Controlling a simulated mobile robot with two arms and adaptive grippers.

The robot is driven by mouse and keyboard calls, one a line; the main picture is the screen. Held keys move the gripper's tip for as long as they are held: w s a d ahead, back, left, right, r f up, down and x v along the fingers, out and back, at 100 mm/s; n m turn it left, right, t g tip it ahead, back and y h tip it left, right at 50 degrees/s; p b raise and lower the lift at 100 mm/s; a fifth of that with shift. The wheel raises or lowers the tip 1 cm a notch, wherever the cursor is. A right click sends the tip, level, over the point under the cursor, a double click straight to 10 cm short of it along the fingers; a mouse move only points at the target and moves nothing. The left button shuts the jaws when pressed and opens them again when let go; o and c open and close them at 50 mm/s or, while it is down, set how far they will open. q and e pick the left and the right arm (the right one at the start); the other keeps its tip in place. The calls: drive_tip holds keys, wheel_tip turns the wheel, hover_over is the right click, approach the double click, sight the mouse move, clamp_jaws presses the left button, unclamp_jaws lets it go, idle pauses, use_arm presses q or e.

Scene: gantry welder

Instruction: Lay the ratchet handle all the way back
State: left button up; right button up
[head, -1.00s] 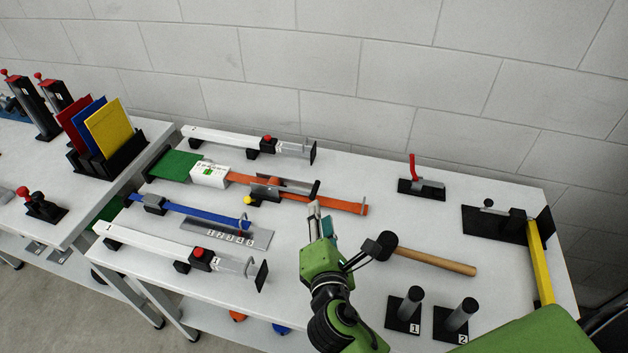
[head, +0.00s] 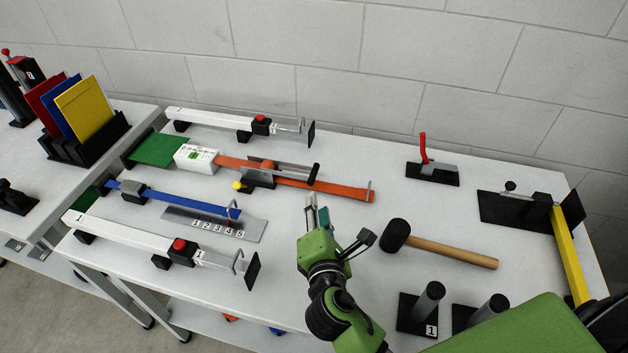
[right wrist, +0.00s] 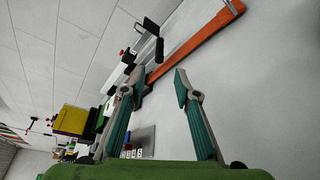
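The ratchet (head: 258,181) sits on the orange strap (head: 335,190) on the table. Its metal handle (head: 290,168) points right along the strap and ends in a black grip (head: 314,174). The handle looks low over the strap; its exact angle is hard to tell. My right gripper (head: 317,203) is just in front of the black grip, apart from it. In the right wrist view my right gripper (right wrist: 160,80) is open and empty, with the black grip (right wrist: 160,50) beyond its fingertips. My left gripper is not in view.
A mallet (head: 440,250) lies right of my right gripper. A blue strap (head: 170,200) and a numbered plate (head: 215,227) are to the left. White clamp bars (head: 215,119) lie behind and in front. A red-handled clamp (head: 433,170) stands at the back right.

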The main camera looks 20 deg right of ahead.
sight(314, 179)
drive_tip(key=p+x, duration=0.1)
drive_tip(key=x, duration=1.1)
drive_tip(key=shift+w+d, duration=0.15)
drive_tip(key=shift+w, duration=0.25)
clamp_jaws()
